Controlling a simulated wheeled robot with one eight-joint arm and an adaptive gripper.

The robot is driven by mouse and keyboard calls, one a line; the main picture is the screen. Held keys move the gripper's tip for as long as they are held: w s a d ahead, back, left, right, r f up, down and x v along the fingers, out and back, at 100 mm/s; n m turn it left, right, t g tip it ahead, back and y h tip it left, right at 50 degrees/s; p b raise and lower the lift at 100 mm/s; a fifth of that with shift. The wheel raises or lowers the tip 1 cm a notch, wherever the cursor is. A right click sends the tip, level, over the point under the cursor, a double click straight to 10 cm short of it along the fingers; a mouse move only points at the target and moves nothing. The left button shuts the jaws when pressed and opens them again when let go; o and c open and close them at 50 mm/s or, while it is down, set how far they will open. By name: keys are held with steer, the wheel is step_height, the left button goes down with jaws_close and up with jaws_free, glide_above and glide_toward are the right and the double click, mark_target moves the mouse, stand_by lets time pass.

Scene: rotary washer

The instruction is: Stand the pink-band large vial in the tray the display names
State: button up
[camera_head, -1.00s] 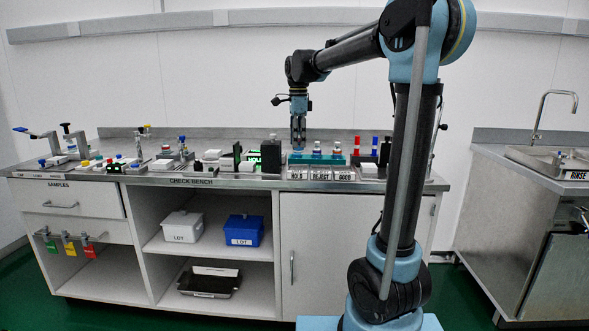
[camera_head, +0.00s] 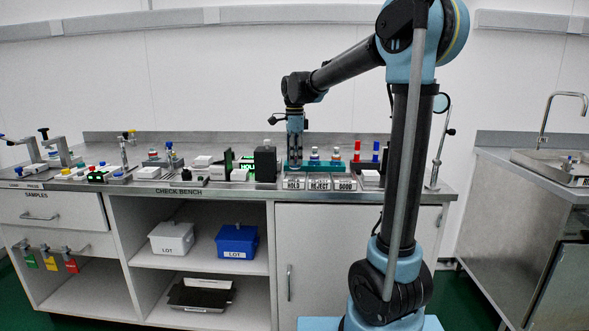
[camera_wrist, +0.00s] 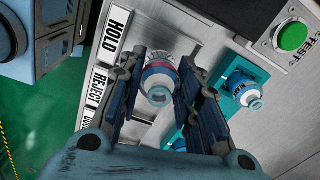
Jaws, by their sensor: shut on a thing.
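My gripper (camera_head: 295,163) is shut on a large vial. In the wrist view my gripper (camera_wrist: 160,92) has a finger on each side of the pink-band large vial (camera_wrist: 159,80), which has a white body, a pinkish band and a blue-grey end. The display (camera_head: 247,167) glows green and reads HOLD. Trays labelled HOLD (camera_head: 293,183), REJECT (camera_head: 319,183) and GOOD (camera_head: 344,184) stand along the bench front. The held vial is near the HOLD tray; whether it touches the tray floor I cannot tell.
A teal rack (camera_head: 325,164) with blue-capped vials stands behind the trays, close to my gripper's right. A dark block (camera_head: 265,163) stands to its left. Red- and blue-topped items (camera_head: 376,152) stand further right. The wrist view shows a green TEST button (camera_wrist: 292,37).

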steer(key=shift+f, duration=1.95)
steer(key=shift+f, duration=0.1)
steer(key=o, duration=1.1)
step_height(320, 180, up, 12)
steer(key=shift+s+r, duration=0.1)
steer(key=s+d+f+n+t, duration=0.1)
steer(key=s+d+f+n, duration=0.3)
steer(key=s+d, duration=0.35)
steer(key=s+d+f+n, duration=0.3)
steer(key=s+d+f, duration=0.2)
steer(key=s+d, duration=0.25)
steer(key=s+d+f+n, duration=0.2)
steer(key=s+f+n, duration=0.1)
steer(key=s+f, duration=0.2)
steer(key=s+d+f+n, duration=0.2)
steer(key=s+f+n, duration=0.1)
steer(key=s+f, duration=0.3)
steer(key=s+d+f+n+t, duration=0.1)
steer(key=s+d+f+n, duration=0.1)
steer(key=s+f, duration=0.3)
steer(key=shift+s+d+f+n, duration=0.15)
steer(key=shift+f+n, duration=0.15)
steer(key=shift+f, duration=0.4)
steer(key=shift+s+d+f+n, duration=0.15)
steer(key=shift+f+n, duration=0.15)
steer(key=shift+f, duration=0.35)
